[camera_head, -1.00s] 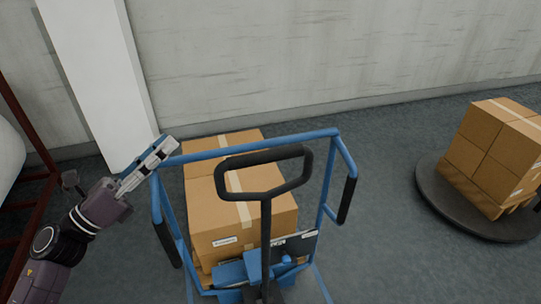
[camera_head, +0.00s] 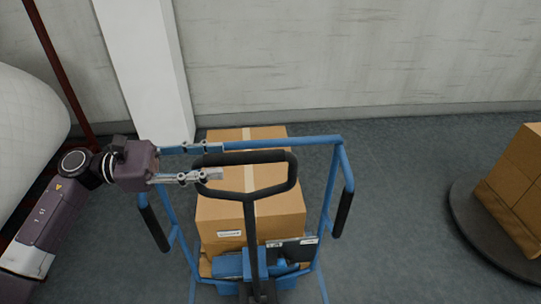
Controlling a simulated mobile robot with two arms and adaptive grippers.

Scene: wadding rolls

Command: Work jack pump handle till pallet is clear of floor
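The black loop of the jack pump handle (camera_head: 252,157) stands upright on its dark shaft, above the blue jack body (camera_head: 232,266). My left gripper (camera_head: 214,161) comes in from the left at the left end of the loop. Its two fingers are spread apart, one beyond the loop's top bar and one nearer, with the loop's left corner between or close to them. Whether they touch it I cannot tell. Taped cartons (camera_head: 270,213) sit on a pallet (camera_head: 206,267) behind the handle; the gap to the floor is hidden. My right gripper is not in view.
A blue tubular frame (camera_head: 320,142) with black side grips (camera_head: 342,213) surrounds the handle. A dark round turntable (camera_head: 468,215) with cartons (camera_head: 519,190) is at the right. A white roll (camera_head: 30,125) and red rack post (camera_head: 62,75) are at the left.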

